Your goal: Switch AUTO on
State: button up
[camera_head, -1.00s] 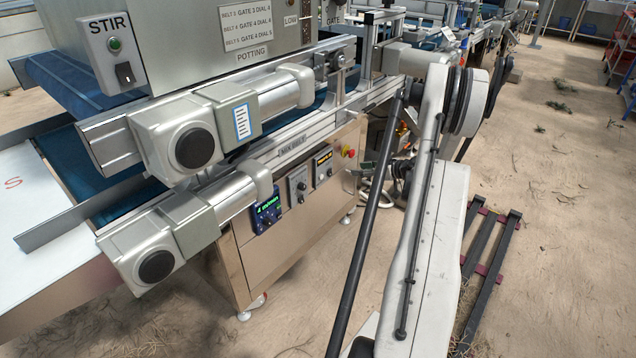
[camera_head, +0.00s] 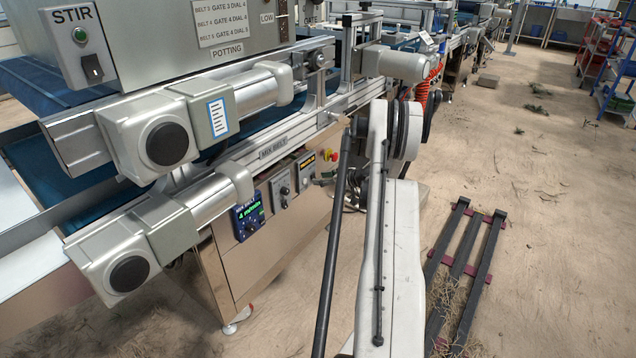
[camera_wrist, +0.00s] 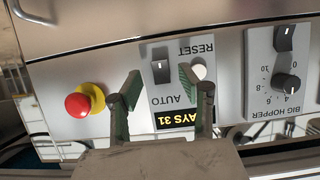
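The AUTO switch (camera_wrist: 160,68) is a dark rocker in a pale control panel, which appears upside down in the wrist view. The word AUTO is printed beside it. I cannot tell which way the rocker is set. My gripper (camera_wrist: 160,80) is open, its two green-padded fingers spread to either side of the switch in the picture, with nothing between them. I cannot tell whether it touches the panel. In the head view the same panel (camera_head: 306,166) shows small, with a yellow display; my gripper is hidden there.
A red emergency stop (camera_wrist: 78,105) on a yellow collar sits left of the fingers. A pale RESET button (camera_wrist: 199,72) lies by the right finger. The BIG HOPPER dial panel (camera_wrist: 285,75) is further right. Metal frame rails and belt motors (camera_head: 155,135) stand above the panels.

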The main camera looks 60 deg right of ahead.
aim_at(314, 177)
jog(key=shift+x, duration=1.1)
grip_shut()
jog(key=shift+f+t, duration=0.15)
jog(key=shift+t, duration=0.55)
jog(key=shift+f+t, duration=0.2)
jog(key=shift+t, duration=0.5)
grip_release()
